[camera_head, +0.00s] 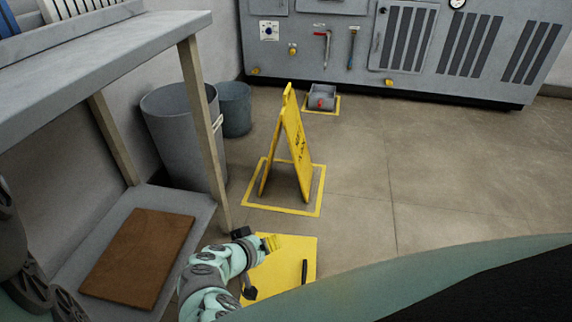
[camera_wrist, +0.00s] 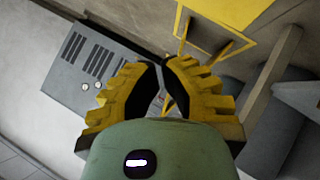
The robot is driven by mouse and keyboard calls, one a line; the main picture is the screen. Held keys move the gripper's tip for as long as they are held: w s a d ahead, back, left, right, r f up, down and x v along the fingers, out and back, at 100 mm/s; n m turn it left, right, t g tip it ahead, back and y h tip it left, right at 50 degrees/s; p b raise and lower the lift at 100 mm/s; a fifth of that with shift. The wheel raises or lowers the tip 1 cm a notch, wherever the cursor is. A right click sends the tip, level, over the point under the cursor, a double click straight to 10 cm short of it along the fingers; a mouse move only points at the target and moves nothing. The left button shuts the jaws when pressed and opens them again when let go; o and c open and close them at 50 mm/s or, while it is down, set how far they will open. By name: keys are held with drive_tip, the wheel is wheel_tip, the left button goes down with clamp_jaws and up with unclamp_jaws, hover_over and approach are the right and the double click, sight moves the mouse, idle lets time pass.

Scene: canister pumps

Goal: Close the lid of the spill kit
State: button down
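A yellow panel with a black bar-shaped handle, which looks like the spill kit (camera_head: 282,282), shows at the bottom centre of the head view. My arm and the dark edge of my own body cover part of it. I cannot tell from this angle whether the panel is the lid or how far the lid stands open. My gripper (camera_head: 272,243) is over or beside the panel's far left edge. In the wrist view its yellow, black-padded fingers (camera_wrist: 161,66) almost meet at the tips, with nothing held between them.
A yellow floor sign (camera_head: 292,150) stands in a yellow-marked square beyond the kit. A workbench (camera_head: 110,60) with a brown board (camera_head: 140,258) on its lower shelf is at left, with a grey bin (camera_head: 185,135) behind its leg. Floor to the right is clear.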

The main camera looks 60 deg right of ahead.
drive_tip(key=s+d+f+m+t+y, duration=0.1)
drive_tip(key=s+d+f, duration=0.1)
drive_tip(key=s, duration=0.2)
drive_tip(key=m+t+y+b, duration=0.1)
drive_tip(key=t+b, duration=0.2)
hover_over(309, 281)
drive_tip(key=w, duration=0.2)
wheel_tip(309, 281, down, 5)
drive_tip(key=shift+a, duration=0.1)
drive_tip(key=shift+s+a+f+m+y+b, duration=0.15)
drive_tip(key=shift+f+m+y+b, duration=0.05)
drive_tip(key=shift+f+b, duration=0.15)
drive_tip(key=shift+s+a+f+m+y+b, duration=0.1)
drive_tip(key=shift+a+f+m+y+b, duration=0.1)
drive_tip(key=shift+f+b, duration=0.1)
drive_tip(key=shift+s+d+f+b, duration=0.15)
drive_tip(key=shift+s+f+b, duration=0.15)
drive_tip(key=shift+f+b, duration=0.35)
drive_tip(key=shift+s+d+f+b, duration=0.1)
drive_tip(key=shift+s+f+b, duration=0.15)
drive_tip(key=shift+f+b, duration=0.35)
drive_tip(key=shift+s+d+f+b, duration=0.15)
drive_tip(key=shift+s+f+b, duration=0.15)
drive_tip(key=shift+f+b, duration=0.3)
drive_tip(key=shift+w+r, duration=0.1)
drive_tip(key=shift+r, duration=0.1)
